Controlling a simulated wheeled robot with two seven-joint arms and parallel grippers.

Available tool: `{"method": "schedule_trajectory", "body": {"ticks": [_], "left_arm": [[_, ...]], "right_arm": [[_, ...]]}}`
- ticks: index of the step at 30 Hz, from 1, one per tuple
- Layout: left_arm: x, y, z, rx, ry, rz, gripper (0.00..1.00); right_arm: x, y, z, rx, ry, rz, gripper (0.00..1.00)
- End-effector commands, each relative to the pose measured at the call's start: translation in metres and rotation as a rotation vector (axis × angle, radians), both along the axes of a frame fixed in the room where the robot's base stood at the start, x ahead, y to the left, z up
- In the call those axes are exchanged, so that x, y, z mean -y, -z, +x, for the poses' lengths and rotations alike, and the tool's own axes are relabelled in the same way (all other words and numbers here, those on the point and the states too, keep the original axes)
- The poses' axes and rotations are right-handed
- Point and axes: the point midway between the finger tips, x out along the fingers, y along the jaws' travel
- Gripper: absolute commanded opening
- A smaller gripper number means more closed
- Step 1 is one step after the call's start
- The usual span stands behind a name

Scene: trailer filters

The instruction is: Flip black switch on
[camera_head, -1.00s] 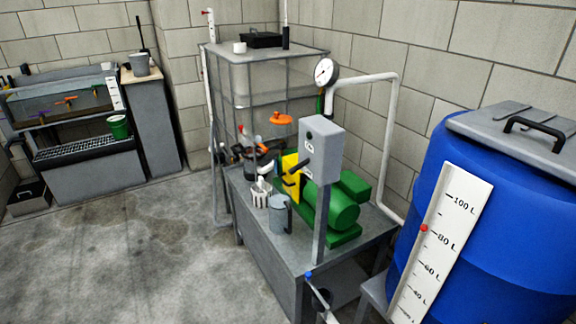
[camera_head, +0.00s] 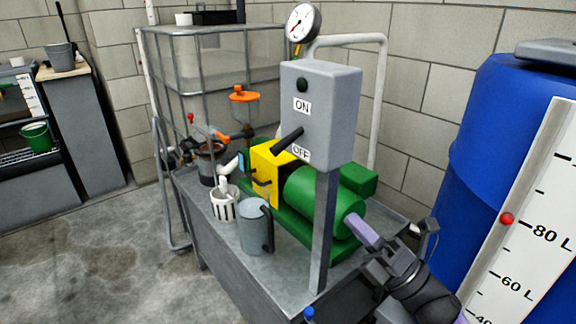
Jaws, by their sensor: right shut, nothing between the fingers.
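The black switch (camera_head: 287,140) is a lever on the front of a grey box (camera_head: 338,112) on a post. The box carries an ON label above and an OFF label below. The lever sticks out to the left, its base close to the OFF label. A round dark button or lamp sits above ON. My right gripper (camera_head: 359,228) comes in from the lower right. Its pale purple fingers are shut and empty, below and to the right of the box, in front of the green motor (camera_head: 320,200) in the picture. My left gripper is not in view.
The metal table (camera_head: 225,240) holds the motor, a yellow guard (camera_head: 270,170), a grey jug (camera_head: 255,228) and a white basket (camera_head: 224,205). The box's grey post (camera_head: 323,235) stands left of my gripper. A blue barrel (camera_head: 490,130) is at the right.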

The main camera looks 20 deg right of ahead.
Motion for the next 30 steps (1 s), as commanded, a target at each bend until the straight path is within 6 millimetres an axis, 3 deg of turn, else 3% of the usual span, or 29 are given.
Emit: {"method": "schedule_trajectory", "body": {"ticks": [8,24,30], "left_arm": [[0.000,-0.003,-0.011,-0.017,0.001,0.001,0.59],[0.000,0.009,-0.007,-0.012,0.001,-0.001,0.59],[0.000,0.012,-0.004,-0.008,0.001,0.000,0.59]], "right_arm": [[-0.003,-0.005,0.005,-0.002,-0.001,0.003,0.00],[-0.053,-0.060,0.083,-0.003,0.000,0.004,0.00],[-0.063,-0.072,0.099,-0.004,0.001,0.005,0.00]]}}
